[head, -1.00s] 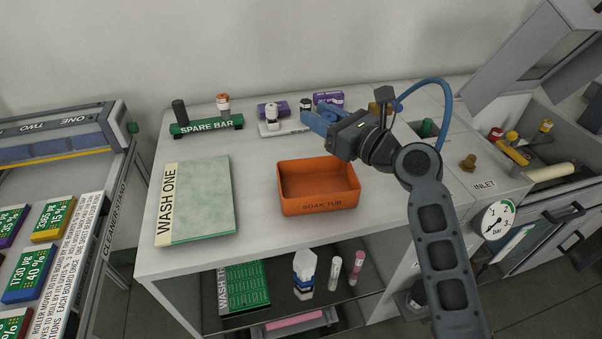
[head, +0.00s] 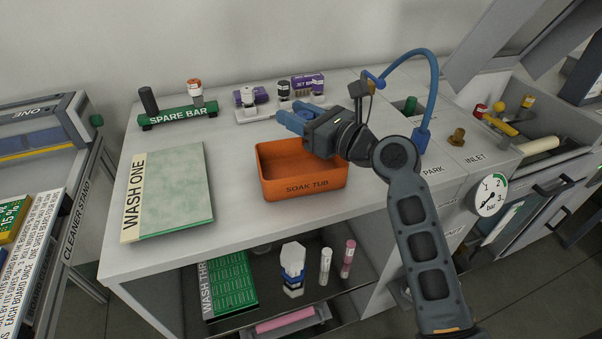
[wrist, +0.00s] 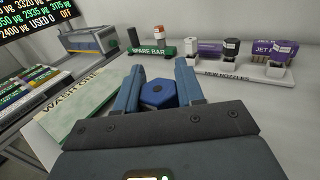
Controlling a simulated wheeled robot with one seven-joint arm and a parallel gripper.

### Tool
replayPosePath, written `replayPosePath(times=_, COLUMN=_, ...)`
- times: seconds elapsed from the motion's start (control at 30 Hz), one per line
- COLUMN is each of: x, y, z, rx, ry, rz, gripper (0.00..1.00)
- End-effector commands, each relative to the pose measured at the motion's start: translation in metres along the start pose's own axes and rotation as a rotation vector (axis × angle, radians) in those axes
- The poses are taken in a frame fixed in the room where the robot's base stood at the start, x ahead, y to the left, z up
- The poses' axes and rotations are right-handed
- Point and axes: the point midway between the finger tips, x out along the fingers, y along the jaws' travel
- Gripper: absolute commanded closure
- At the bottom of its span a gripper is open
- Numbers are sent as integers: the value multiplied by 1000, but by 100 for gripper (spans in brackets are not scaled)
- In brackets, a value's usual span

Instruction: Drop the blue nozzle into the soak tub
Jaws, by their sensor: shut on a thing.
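The soak tub (head: 304,188) is an open orange box standing on the grey bench in the head view. Its visible inside looks empty, and my arm hides its back right corner. My gripper (head: 287,118) is above the tub's back rim, fingers pointing left. In the wrist view the blue nozzle (wrist: 158,95), a hexagonal blue piece, is held between the two fingers of my gripper (wrist: 158,82). The soak tub does not show in the wrist view.
The WASH ONE board (head: 180,190) lies left of the tub. Behind stand the green SPARE BAR (head: 180,117) and a white nozzle rack (wrist: 235,68) with several nozzles and purple boxes. A brown knob (head: 456,138) is at right. A shelf below holds bottles.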

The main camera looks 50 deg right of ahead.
Motion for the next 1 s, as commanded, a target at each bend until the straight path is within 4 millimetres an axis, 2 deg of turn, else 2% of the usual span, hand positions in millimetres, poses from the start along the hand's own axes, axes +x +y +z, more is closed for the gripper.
replayPosePath(times=0.2, x=0, y=0, z=1, rx=0, ry=0, rz=0, gripper=92)
replayPosePath(times=0.23, x=0, y=0, z=1, rx=0, ry=0, rz=0, gripper=60)
replayPosePath(times=0.5, x=0, y=0, z=0, rx=0, ry=0, rz=0, gripper=34)
replayPosePath(times=0.8, x=-3, y=0, z=0, rx=0, ry=1, rz=-1, gripper=33)
replayPosePath(times=1.0, x=-28, y=0, z=-2, rx=0, ry=2, rz=-3, gripper=33)
